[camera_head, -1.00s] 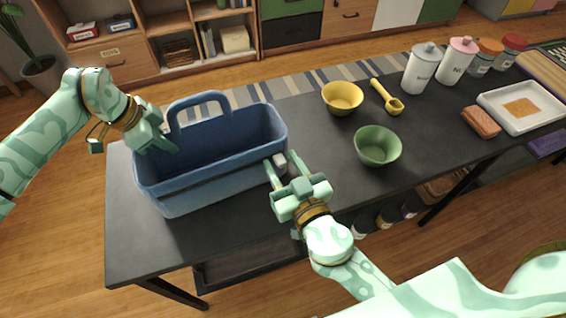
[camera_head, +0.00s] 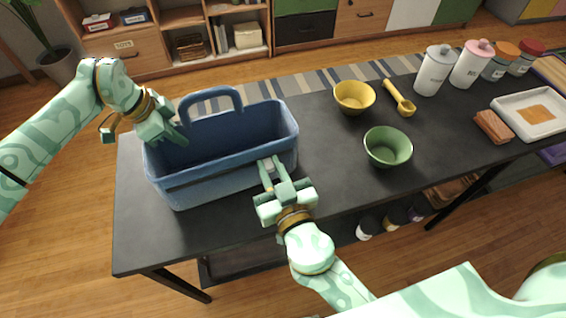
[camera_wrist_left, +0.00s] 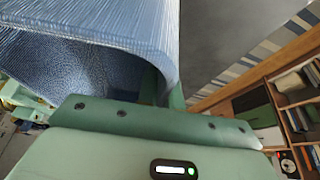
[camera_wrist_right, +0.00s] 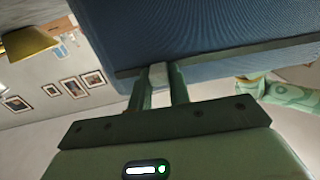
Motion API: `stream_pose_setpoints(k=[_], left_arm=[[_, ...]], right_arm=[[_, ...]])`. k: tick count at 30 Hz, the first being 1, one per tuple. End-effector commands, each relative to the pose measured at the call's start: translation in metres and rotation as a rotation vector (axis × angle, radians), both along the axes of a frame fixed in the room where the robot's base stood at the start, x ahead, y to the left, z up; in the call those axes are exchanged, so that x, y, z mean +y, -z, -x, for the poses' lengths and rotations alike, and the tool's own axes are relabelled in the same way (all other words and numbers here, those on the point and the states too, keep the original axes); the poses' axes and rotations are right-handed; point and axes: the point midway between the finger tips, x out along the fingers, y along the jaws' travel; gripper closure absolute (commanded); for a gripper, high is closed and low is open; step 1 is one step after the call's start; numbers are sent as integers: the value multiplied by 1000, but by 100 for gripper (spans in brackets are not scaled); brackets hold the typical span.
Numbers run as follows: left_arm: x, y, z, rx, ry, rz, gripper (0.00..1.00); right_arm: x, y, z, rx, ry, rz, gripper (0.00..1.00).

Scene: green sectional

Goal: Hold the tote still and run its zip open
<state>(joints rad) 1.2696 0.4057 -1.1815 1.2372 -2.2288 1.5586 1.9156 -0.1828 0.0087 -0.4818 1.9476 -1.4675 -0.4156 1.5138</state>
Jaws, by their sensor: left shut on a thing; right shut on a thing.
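The blue tote (camera_head: 225,180) stands upright on the dark table, with its arched handle at the back. A dark zip strip (camera_wrist_right: 215,55) runs along its front side. My left gripper (camera_head: 176,134) is shut on the tote's rim at the left end. The left wrist view shows the tote's wall (camera_wrist_left: 110,50) close up, partly hiding the fingers. My right gripper (camera_head: 269,168) is shut on the pale grey zip pull (camera_wrist_right: 158,75), at the tote's front side near the right end.
A green bowl (camera_head: 388,148), a yellow bowl (camera_head: 354,97) and a yellow scoop (camera_head: 399,98) stand right of the tote. Several jars, a sponge-like block (camera_head: 492,126) and a white tray (camera_head: 512,120) are further right. The table (camera_head: 190,240) is bare in front of the tote.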

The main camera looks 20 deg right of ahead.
Motion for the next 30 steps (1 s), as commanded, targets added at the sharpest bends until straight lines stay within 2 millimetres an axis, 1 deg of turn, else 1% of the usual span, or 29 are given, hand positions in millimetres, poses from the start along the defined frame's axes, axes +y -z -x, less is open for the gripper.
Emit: stream_pose_setpoints(k=[6, 7, 9, 17, 20, 23, 30], left_arm=[[-1, -1, 0, 0, 1, 1, 100], [-1, -1, 0, -1, 1, 2, 100], [-1, -1, 0, -1, 1, 2, 100], [0, -1, 0, 0, 1, 1, 100], [0, -1, 0, -1, 1, 1, 100], [0, -1, 0, -1, 1, 1, 100], [0, -1, 0, -1, 0, 1, 100]], right_arm=[[0, 1, 1, 2, -2, 0, 100], [0, 1, 0, 2, -2, 0, 73], [0, 1, 0, 2, -1, 0, 58], [0, 0, 1, 1, -1, 0, 58], [-1, 1, 8, 3, -2, 2, 58], [-3, 2, 25, 5, -3, 2, 58], [-8, 2, 81, 5, -4, 4, 58]])
